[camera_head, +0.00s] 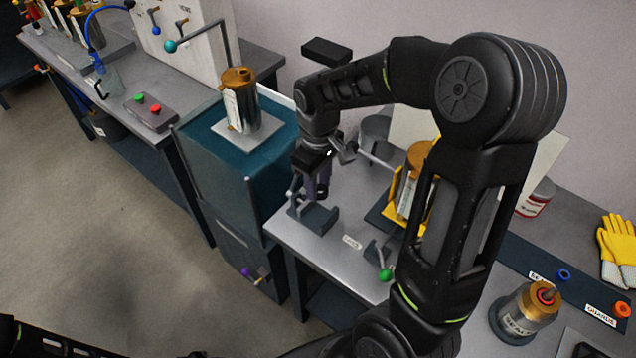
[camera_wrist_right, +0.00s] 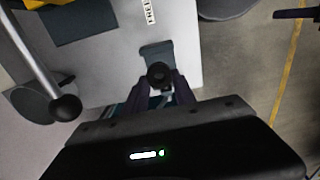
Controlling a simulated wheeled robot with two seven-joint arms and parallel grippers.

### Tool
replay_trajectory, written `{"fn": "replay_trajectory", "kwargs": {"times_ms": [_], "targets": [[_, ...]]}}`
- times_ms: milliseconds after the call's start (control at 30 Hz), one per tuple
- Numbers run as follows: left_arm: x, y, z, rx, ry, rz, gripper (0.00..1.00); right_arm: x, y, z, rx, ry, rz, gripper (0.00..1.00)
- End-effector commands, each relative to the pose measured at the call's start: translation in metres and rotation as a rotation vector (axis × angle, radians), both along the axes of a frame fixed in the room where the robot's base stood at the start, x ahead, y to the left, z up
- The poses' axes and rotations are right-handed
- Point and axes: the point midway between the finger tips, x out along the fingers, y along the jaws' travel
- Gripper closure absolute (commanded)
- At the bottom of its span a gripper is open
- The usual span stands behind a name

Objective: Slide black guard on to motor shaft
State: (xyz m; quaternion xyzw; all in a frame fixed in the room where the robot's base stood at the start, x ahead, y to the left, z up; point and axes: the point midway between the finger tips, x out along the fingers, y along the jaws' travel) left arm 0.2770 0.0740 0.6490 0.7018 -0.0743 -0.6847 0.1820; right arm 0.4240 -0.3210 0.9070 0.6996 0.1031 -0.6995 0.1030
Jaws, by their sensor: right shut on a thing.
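My right gripper (camera_head: 321,190) reaches down over the left end of the grey bench. In the right wrist view its purple-tinted fingers (camera_wrist_right: 160,88) are shut on a small black round piece, which looks like the black guard (camera_wrist_right: 159,75). It is held close to a slate-grey bracket (camera_head: 315,214); I cannot tell whether they touch. A brass-and-grey motor (camera_head: 525,313) with a short upright shaft and a red ring stands at the lower right of the bench. Another brass unit (camera_head: 417,160) sits in a yellow holder, partly hidden by my right arm. My left gripper is out of view.
A blue ring (camera_head: 564,275) and an orange ring (camera_head: 622,309) lie by the guards label. Yellow gloves (camera_head: 616,250) lie at far right. A teal tank (camera_head: 205,135) carrying a brass canister (camera_head: 240,100) adjoins the bench's left end. A black-knobbed lever (camera_wrist_right: 66,107) is close by.

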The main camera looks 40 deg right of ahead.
Motion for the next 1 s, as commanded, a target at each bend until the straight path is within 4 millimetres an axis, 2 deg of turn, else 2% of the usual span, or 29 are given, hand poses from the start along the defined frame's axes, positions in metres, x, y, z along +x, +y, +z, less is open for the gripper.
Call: {"fn": "replay_trajectory", "kwargs": {"times_ms": [200,333,467,600,700,800,1000], "targets": [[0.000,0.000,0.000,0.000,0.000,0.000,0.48,0.001,0.001,0.000,0.000,0.000,-0.002,1.00],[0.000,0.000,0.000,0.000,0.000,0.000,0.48,0.015,0.011,0.003,-0.001,0.000,-0.029,1.00],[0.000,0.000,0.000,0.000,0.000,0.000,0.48,0.044,0.039,0.009,-0.001,0.001,-0.099,1.00],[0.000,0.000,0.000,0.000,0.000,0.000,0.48,0.078,0.081,0.017,-0.001,0.001,-0.196,1.00],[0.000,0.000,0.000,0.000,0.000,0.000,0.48,0.094,0.107,0.021,-0.002,-0.001,-0.251,1.00],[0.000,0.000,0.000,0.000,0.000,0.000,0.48,0.102,0.121,0.024,0.000,0.001,-0.285,1.00],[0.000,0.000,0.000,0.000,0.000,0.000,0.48,0.103,0.123,0.024,0.001,0.001,-0.296,1.00]]}}
